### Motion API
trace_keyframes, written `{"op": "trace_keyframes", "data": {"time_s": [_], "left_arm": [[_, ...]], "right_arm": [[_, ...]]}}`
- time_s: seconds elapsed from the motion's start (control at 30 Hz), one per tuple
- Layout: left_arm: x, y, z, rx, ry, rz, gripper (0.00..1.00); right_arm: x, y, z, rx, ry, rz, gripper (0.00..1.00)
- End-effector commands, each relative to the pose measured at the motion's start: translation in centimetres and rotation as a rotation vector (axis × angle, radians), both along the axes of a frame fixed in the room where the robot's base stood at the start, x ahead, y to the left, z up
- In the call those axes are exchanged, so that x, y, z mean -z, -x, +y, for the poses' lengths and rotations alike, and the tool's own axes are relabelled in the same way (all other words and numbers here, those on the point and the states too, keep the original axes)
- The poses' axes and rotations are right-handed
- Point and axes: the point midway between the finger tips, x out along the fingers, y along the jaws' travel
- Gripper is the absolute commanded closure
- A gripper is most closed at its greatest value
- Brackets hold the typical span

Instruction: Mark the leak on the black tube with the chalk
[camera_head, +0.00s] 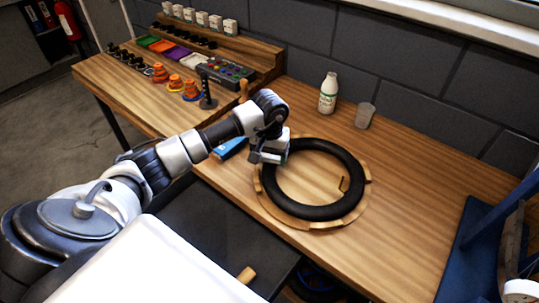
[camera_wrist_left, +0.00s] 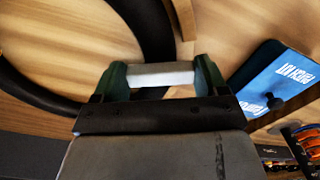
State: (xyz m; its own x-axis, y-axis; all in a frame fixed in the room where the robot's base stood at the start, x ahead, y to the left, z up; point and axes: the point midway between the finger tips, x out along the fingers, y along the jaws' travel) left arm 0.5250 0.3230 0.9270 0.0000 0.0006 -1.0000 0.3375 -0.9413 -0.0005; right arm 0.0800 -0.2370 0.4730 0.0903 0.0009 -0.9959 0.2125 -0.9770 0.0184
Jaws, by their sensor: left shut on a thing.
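The black tube (camera_head: 315,212) lies as a ring on a round wooden holder (camera_head: 366,187) on the bench. In the left wrist view the tube (camera_wrist_left: 150,28) curves just beyond my fingers. My left gripper (camera_head: 270,152) is over the tube's left side in the head view and hides part of it. In the wrist view the left gripper (camera_wrist_left: 162,76) is shut on the white chalk (camera_wrist_left: 160,74), held crosswise between green fingertips. I cannot tell whether the chalk touches the tube. No leak can be made out. My right gripper is not in view.
A blue patch kit box (camera_wrist_left: 277,78) lies beside the gripper. A white bottle (camera_head: 328,93) and a grey cup (camera_head: 365,115) stand behind the tube. Trays, orange cones and small boxes fill the bench's far left. A blue stand (camera_head: 485,225) is at right.

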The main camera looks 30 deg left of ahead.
Motion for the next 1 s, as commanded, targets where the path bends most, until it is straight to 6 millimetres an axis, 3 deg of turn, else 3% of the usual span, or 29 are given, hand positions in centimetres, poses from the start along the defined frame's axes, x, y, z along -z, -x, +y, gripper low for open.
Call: {"op": "trace_keyframes", "data": {"time_s": [0.6, 1.0], "left_arm": [[0.6, 0.1, 0.0, 0.000, 0.000, -0.001, 0.49], [0.5, 1.2, -0.4, 0.001, -0.001, -0.001, 0.49]], "right_arm": [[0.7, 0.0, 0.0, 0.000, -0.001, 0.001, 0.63], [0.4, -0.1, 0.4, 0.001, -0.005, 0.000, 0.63]]}}
